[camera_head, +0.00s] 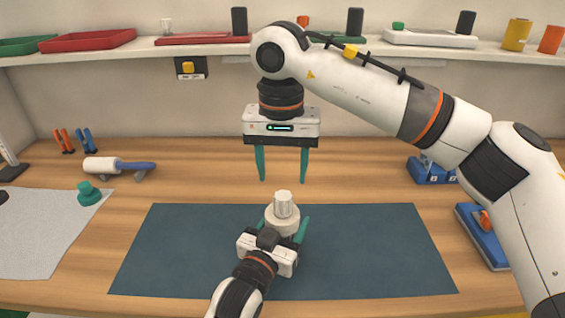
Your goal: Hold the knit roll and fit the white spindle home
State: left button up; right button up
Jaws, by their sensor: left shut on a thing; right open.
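The knit roll (282,223), a cream round piece, stands over the dark blue mat (180,255) near its middle. My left gripper (285,229) comes from below and is shut on it, with teal fingers at its sides. The white spindle (284,203), ribbed and upright, stands out of the roll's top; how deep it sits is hidden. My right gripper (283,179) is open and empty, pointing down. Its teal fingertips are just above the spindle and spread wider than it, apart from it.
A shelf (210,48) with trays and pots runs along the back. A white-and-blue roller (120,167) and a teal knob (88,193) on a grey cloth (45,235) lie left. Blue tools (485,236) lie right. Most of the mat is clear.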

pick_arm(q)
jog(key=o, duration=0.9)
jog(key=shift+f, duration=0.45)
pick_arm(e)
jog(key=shift+w, duration=0.1)
pick_arm(q)
jog(key=shift+o, duration=0.5)
jog(key=shift+r, duration=0.2)
